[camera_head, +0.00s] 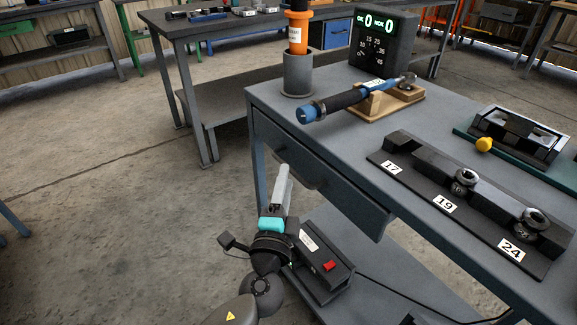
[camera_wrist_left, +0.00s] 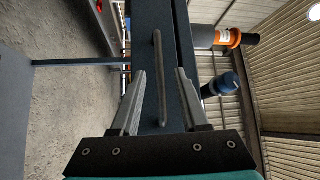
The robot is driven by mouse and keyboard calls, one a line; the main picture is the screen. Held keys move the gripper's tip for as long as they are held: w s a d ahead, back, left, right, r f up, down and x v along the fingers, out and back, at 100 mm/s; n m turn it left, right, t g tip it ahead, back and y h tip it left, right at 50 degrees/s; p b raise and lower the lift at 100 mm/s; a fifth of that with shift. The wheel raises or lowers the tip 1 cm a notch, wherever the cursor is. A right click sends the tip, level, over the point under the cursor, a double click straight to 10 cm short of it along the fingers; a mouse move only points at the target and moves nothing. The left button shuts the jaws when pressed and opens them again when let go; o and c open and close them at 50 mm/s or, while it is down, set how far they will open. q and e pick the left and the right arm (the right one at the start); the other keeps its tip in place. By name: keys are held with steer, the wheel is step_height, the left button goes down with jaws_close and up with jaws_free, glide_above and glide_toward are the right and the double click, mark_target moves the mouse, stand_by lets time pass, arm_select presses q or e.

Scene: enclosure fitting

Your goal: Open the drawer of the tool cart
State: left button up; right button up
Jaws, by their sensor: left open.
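The tool cart (camera_head: 262,100) is a grey metal table with a drawer (camera_head: 345,195) under its top. The drawer front looks flush with the cart, so it appears closed. In the left wrist view the drawer front (camera_wrist_left: 143,30) is a dark panel with a long bar handle (camera_wrist_left: 158,50). My left gripper (camera_head: 283,172) is in front of the drawer, open and empty. In the left wrist view its two fingers (camera_wrist_left: 160,72) appear on either side of the handle; I cannot tell how deep the handle sits between them. My right gripper is not in view.
On the cart top are a blue-handled torque tool (camera_head: 345,98) on a wooden stand, a grey cup (camera_head: 298,74) holding an orange tool, a display box (camera_head: 383,45), and a socket rack (camera_head: 440,200). A lower shelf (camera_head: 385,275) lies beneath. Open floor lies left.

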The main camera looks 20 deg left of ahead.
arm_select(q)
steer(key=shift+w+a+r, duration=0.15)
steer(key=shift+w, duration=0.95)
steer(key=shift+w+a+r, duration=0.1)
steer(key=shift+w+a, duration=0.05)
steer(key=shift+w, duration=0.95)
steer(key=shift+c, duration=0.4)
jaws_close()
